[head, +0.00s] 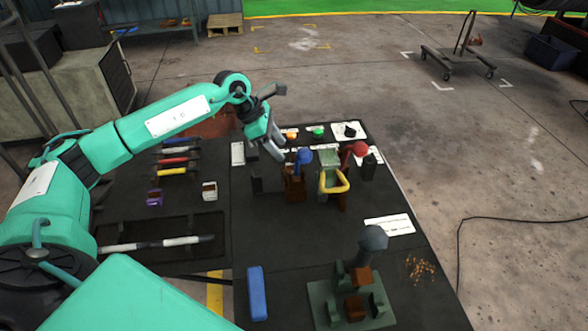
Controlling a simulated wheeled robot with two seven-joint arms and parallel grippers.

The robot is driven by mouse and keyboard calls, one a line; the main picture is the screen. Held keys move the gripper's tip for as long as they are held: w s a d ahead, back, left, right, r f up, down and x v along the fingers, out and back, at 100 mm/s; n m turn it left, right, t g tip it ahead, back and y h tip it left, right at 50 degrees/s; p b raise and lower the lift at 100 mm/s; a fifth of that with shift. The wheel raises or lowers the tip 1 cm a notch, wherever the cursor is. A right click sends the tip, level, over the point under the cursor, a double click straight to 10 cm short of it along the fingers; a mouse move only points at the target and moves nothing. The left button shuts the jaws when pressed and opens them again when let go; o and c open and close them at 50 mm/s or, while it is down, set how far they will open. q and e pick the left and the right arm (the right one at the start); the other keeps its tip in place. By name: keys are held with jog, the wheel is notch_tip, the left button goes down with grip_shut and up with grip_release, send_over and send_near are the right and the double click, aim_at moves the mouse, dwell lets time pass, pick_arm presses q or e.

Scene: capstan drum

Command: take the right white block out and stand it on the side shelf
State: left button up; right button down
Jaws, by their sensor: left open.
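My left gripper (262,122) is open and empty, above the far part of the dark worktable (290,240). A small white-topped block (209,190) sits on the left part of the table, below and left of this gripper. A white upright piece (237,153) stands just left of the gripper, beside a grey and dark block (252,152). I cannot tell which of these is the right white block, nor which surface is the side shelf. The gripper's fingers partly cover the table area behind them. My right gripper is not in view.
A blue-knobbed lever (304,157), a yellow loop handle (334,181) and a red-knobbed lever (359,149) rise right of the gripper. A green-based fixture (320,305) and a blue bar (257,293) lie nearer. Coloured tools (178,161) lie left. The table's centre is clear.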

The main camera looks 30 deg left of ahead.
aim_at(290, 165)
pick_arm(q)
jog(key=x, duration=0.2)
jog(key=shift+d+f, duration=0.15)
jog(key=shift+f, duration=0.2)
jog(key=shift+d+f+p, duration=0.25)
jog(key=shift+f+p, duration=0.2)
jog(key=p+x, duration=0.1)
jog(key=x, duration=0.2)
jog(key=shift+f, duration=0.35)
jog(key=shift+w+d+f, duration=0.1)
jog(key=shift+f, duration=0.25)
jog(key=shift+r, duration=0.1)
jog(key=c, duration=0.9)
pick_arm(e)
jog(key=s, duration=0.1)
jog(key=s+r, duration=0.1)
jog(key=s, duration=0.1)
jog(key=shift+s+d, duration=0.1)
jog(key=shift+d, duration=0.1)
